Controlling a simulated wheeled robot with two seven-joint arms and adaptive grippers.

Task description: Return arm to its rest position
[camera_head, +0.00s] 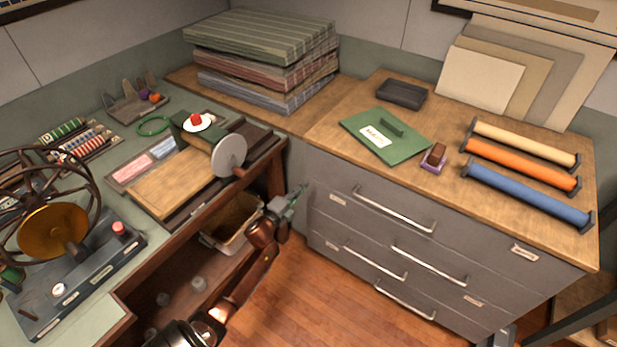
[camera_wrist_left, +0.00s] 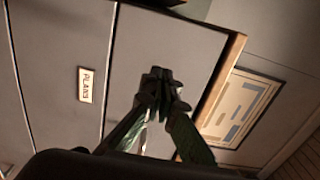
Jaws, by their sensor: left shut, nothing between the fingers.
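My left arm (camera_head: 240,290) reaches up from the bottom of the head view, with brown and dark links. My left gripper (camera_head: 297,194) is at its end, in front of the left edge of the grey drawer cabinet (camera_head: 335,170). The gripper is shut and holds nothing. In the left wrist view its dark fingertips (camera_wrist_left: 163,82) are together in front of a grey panel with a PLANS label (camera_wrist_left: 86,85). I cannot tell whether they touch the panel.
An open shelf with a bin (camera_head: 232,222) lies left of the gripper, under the green workbench (camera_head: 185,262). Several handles, such as the top one (camera_head: 395,212), jut from the cabinet. A press with a disc (camera_head: 229,155) stands above the shelf. The wooden floor (camera_head: 310,290) is clear.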

